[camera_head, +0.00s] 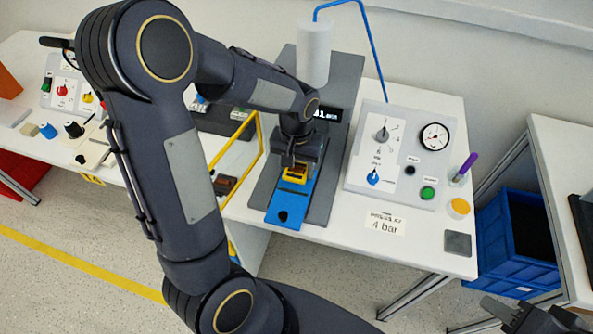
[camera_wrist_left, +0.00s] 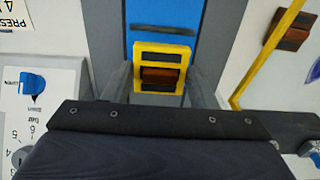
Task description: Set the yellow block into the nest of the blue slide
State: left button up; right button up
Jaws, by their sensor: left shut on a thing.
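The yellow block (camera_head: 295,179) is at the blue slide (camera_head: 291,205), under my left gripper (camera_head: 297,163). In the left wrist view the yellow block (camera_wrist_left: 139,72) has dark slots and a brown middle. The fingers of my left gripper (camera_wrist_left: 161,85) are shut on its two sides. The blue slide (camera_wrist_left: 160,20) runs on behind it. The nest is hidden under the block and fingers, and I cannot tell whether the block is seated or just above. My right gripper (camera_head: 520,316) is low at the right edge, partly cut off.
A panel (camera_head: 405,150) with knobs and a gauge stands right of the slide. A white cylinder (camera_head: 314,52) hangs behind my gripper. A yellow frame (camera_head: 258,150) and a brown block (camera_head: 225,185) are to the left. A blue crate (camera_head: 510,260) stands beyond the table's right edge.

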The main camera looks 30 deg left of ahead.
aim_at(297, 167)
pick_arm(q)
jog(key=shift+f, duration=1.55)
jog(key=shift+f, duration=0.2)
jog(key=o, duration=1)
jog(key=shift+r, duration=0.1)
